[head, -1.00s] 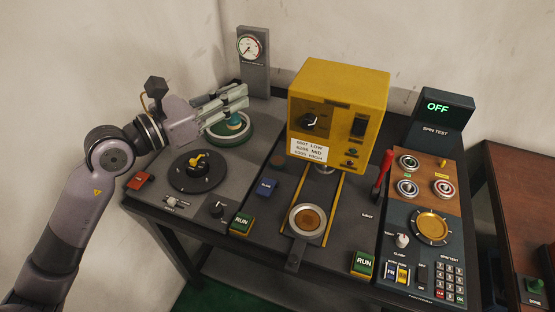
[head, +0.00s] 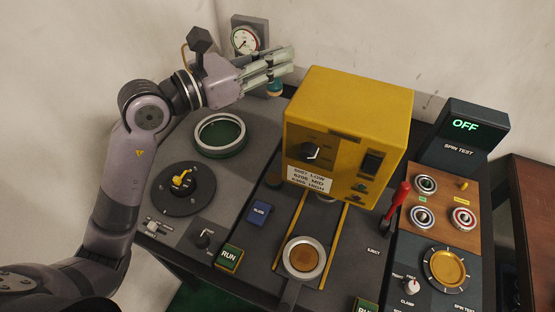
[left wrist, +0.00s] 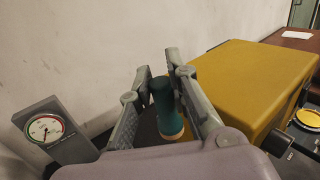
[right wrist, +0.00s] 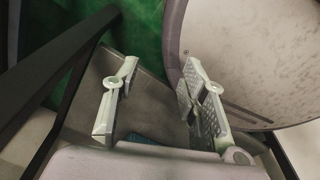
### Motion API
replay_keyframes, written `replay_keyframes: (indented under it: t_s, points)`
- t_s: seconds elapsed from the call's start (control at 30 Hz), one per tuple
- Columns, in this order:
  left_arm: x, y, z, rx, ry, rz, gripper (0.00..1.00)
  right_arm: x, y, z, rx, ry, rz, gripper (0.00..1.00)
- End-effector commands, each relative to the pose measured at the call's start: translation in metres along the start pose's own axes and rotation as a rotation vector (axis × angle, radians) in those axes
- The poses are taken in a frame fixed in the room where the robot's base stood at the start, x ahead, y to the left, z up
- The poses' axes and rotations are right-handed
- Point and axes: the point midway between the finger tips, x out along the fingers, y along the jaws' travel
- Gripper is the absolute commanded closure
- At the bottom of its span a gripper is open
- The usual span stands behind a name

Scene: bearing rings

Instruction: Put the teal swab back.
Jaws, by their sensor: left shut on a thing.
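The teal swab (head: 274,87) is a short teal cylinder with a tan lower end. My left gripper (head: 284,64) is shut on it and holds it upright above the back of the bench, between the gauge and the yellow machine. In the left wrist view the swab (left wrist: 163,98) stands between the two fingers, its tan end low and partly hidden. The round green dish (head: 220,136) is empty, in front and to the left of the swab. My right gripper (right wrist: 160,72) shows only in the right wrist view, open and empty.
The yellow machine (head: 347,120) stands close to the right of the left gripper. The gauge (head: 245,40) is at the back wall behind it. A black dial with a yellow knob (head: 181,181) lies in front of the dish. The spin test panel (head: 443,215) is at the right.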

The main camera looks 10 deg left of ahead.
Motion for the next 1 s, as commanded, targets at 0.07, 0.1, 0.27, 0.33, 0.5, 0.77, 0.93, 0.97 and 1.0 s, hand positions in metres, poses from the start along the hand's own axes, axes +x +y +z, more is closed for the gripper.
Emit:
replay_keyframes:
  t_s: [0.07, 0.1, 0.27, 0.33, 0.5, 0.77, 0.93, 0.97, 1.0]
  points:
    - [0.0, 0.0, -0.02, -0.008, 0.006, -0.001, 1.0, 0.002, 0.0, 0.001, 0.0, -0.001, -0.001, 0.6]
    - [0.0, 0.0, -0.031, -0.009, 0.006, 0.0, 1.0, 0.002, -0.001, 0.003, 0.0, -0.003, -0.001, 0.6]
    - [0.0, 0.001, -0.075, -0.01, 0.006, 0.0, 1.0, 0.006, -0.005, 0.019, -0.001, -0.025, -0.006, 0.6]
    - [0.0, 0.001, -0.095, -0.009, 0.005, 0.0, 1.0, 0.008, -0.007, 0.027, -0.001, -0.037, -0.009, 0.6]
    - [0.0, 0.003, -0.141, -0.008, 0.004, 0.002, 1.0, 0.017, -0.01, 0.029, -0.002, -0.039, -0.012, 0.6]
    - [0.0, 0.004, -0.207, -0.008, 0.001, 0.002, 1.0, 0.036, -0.008, 0.011, -0.002, -0.009, -0.009, 0.6]
    - [0.0, 0.005, -0.227, -0.004, -0.001, 0.002, 1.0, 0.041, -0.008, 0.011, -0.001, -0.009, -0.009, 0.6]
    - [0.0, 0.005, -0.229, -0.003, 0.0, 0.002, 1.0, 0.041, -0.008, 0.012, -0.001, -0.009, -0.009, 0.6]
    - [0.0, 0.005, -0.231, -0.002, 0.0, 0.002, 1.0, 0.042, -0.008, 0.012, -0.001, -0.009, -0.008, 0.6]
